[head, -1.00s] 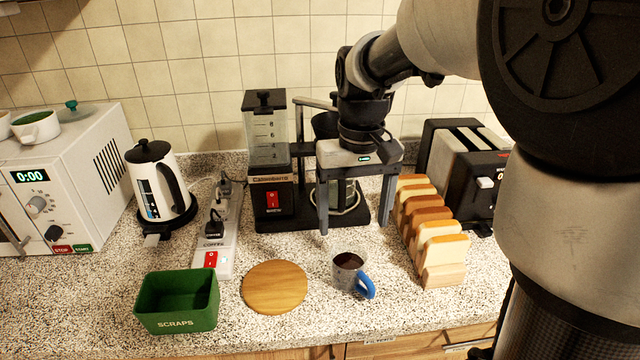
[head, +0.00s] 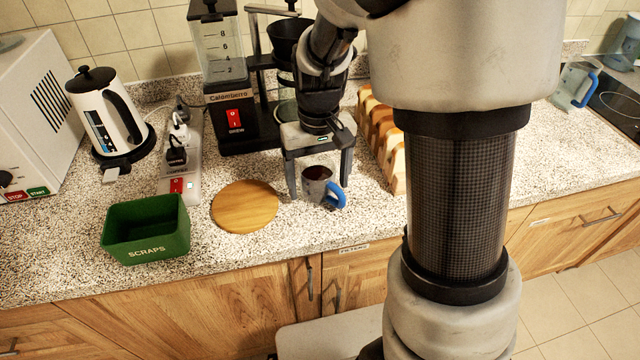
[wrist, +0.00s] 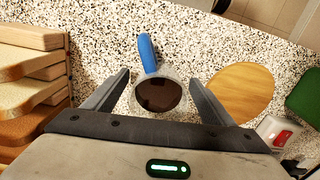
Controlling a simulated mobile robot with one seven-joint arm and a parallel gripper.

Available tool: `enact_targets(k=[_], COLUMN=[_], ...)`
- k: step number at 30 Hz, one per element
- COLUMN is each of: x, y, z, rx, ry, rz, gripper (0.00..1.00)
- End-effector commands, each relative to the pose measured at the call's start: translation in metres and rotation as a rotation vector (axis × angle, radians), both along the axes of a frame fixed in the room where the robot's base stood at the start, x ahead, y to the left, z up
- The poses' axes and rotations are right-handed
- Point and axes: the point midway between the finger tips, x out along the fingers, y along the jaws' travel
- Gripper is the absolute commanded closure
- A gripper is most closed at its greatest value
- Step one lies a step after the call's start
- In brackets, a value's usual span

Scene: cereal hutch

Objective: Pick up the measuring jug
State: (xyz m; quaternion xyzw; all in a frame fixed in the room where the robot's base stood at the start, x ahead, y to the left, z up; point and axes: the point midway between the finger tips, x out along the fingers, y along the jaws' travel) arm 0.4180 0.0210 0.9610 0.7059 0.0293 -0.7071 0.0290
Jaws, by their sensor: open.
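A small clear jug (head: 315,188) with a blue handle and dark brown contents stands upright on the speckled counter. My gripper (head: 318,190) is open and points down over it, with one finger to each side. In the wrist view the jug (wrist: 158,104) shows between the two open fingers (wrist: 159,77), with clear gaps, and its handle points away from the palm. I cannot tell how far down the fingers reach beside it. A second clear jug (head: 570,88) with a blue handle stands far right, by the hob.
Bread slices (head: 379,135) in a row stand close right of my gripper. A round wooden board (head: 245,207) lies to the left, with a green scraps bin (head: 147,230) beyond it. The coffee machine (head: 236,120) stands behind. The counter in front is clear.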

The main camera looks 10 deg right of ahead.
Motion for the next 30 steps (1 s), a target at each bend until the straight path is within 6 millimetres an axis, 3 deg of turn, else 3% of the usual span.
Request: enact_targets(k=[8,18,30], x=[0.0004,0.0007,0.0007], y=[-0.0002,-0.0001,-0.0001], z=[-0.0041,-0.0035,0.0000], rx=[0.000,0.000,0.000], ry=[-0.002,-0.003,-0.003], rz=[0.000,-0.001,-0.001], gripper=[0.23,0.74,0.74])
